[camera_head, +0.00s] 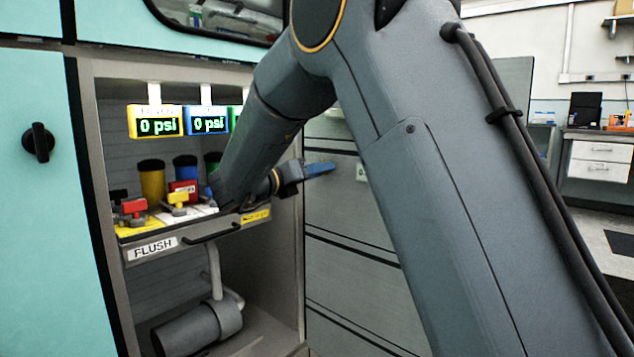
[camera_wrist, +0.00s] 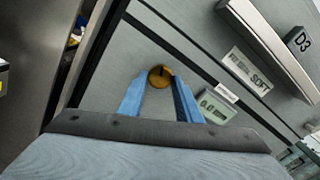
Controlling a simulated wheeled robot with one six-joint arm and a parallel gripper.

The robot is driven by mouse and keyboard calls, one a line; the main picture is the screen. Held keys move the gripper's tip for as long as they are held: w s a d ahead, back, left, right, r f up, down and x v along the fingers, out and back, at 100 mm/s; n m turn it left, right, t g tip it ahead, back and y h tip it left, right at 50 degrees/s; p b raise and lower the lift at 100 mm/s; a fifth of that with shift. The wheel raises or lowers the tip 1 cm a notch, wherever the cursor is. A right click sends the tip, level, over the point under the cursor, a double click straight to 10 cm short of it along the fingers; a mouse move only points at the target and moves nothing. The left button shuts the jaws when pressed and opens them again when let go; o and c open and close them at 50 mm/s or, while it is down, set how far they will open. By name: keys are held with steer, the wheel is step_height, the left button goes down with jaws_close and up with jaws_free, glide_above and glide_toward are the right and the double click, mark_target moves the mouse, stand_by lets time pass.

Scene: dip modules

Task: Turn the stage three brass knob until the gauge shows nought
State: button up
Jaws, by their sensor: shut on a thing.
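The round brass knob (camera_wrist: 160,74) is on the grey panel in the wrist view, with a dark mark near its top. My gripper (camera_wrist: 158,88) has its blue fingers on either side of the knob and is shut on it. In the head view my gripper (camera_head: 320,169) points right at the grey panel, and the knob cannot be made out there. A small gauge (camera_wrist: 214,106) with a pale green display is just right of the knob in the wrist view. Its digits are small and tilted, and I cannot read them surely.
A long handle (camera_wrist: 268,45) and a SOFT label (camera_wrist: 248,70) are on the panel. On the left, an open cabinet holds a FLUSH shelf (camera_head: 190,238) with several coloured valves and psi displays (camera_head: 157,121) reading 0. A teal door (camera_head: 35,220) stands at far left.

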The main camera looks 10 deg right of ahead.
steer(key=shift+f+m+b, duration=0.1)
steer(key=shift+m+b, duration=0.4)
steer(key=shift+b, duration=0.05)
steer(key=o, duration=1)
steer(key=shift+a, duration=0.1)
steer(key=p+v, duration=0.2)
steer(key=v, duration=0.5)
steer(key=shift+s+a, duration=0.25)
